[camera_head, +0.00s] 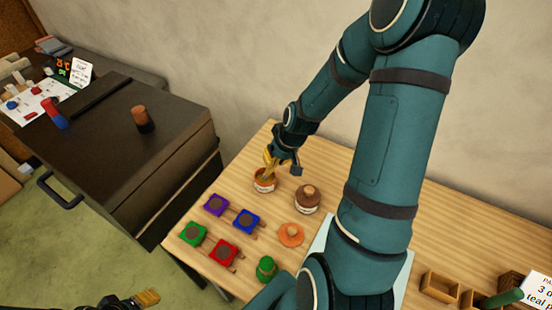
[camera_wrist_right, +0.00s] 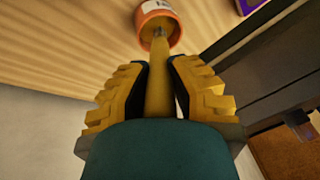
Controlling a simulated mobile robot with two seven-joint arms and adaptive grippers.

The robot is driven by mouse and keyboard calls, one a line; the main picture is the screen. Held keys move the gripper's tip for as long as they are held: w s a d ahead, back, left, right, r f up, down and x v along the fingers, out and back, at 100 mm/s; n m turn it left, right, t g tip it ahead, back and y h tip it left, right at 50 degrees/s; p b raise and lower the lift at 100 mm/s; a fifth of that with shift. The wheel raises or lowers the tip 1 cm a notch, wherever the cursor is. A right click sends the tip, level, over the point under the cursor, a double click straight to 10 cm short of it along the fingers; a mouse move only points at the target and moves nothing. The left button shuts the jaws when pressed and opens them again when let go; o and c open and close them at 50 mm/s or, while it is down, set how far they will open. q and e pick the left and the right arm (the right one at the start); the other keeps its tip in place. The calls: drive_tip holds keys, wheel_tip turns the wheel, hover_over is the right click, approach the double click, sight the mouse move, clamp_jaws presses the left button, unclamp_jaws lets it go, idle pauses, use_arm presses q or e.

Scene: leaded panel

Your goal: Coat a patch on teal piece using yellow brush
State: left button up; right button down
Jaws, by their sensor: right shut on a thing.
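My right gripper (camera_head: 272,160) is shut on the yellow brush (camera_wrist_right: 158,85), whose handle sits between its ridged yellow fingers. In the wrist view the brush's far end reaches into the mouth of an open orange jar with a white label (camera_wrist_right: 158,22). The same jar (camera_head: 264,183) stands on the wooden table in the head view, with the gripper just above it. I cannot make out a teal piece; my right arm hides part of the table. A ridged yellow finger of my left gripper (camera_head: 147,298) shows at the bottom left edge; its opening cannot be judged.
A brown-lidded jar (camera_head: 307,198), an orange lid (camera_head: 291,235) and a green knobbed item (camera_head: 266,268) stand nearby. Purple (camera_head: 216,205), blue (camera_head: 248,221), green (camera_head: 193,234) and red (camera_head: 223,251) squares lie left. A pale sheet (camera_head: 318,245) is partly covered by my arm.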

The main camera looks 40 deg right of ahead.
drive_tip(key=shift+f+b, duration=0.4)
drive_tip(key=shift+f, duration=0.05)
idle(0.4)
drive_tip(key=shift+s, duration=0.1)
idle(1.5)
drive_tip(key=shift+r+p, duration=2.15)
drive_tip(key=shift+r, duration=1.35)
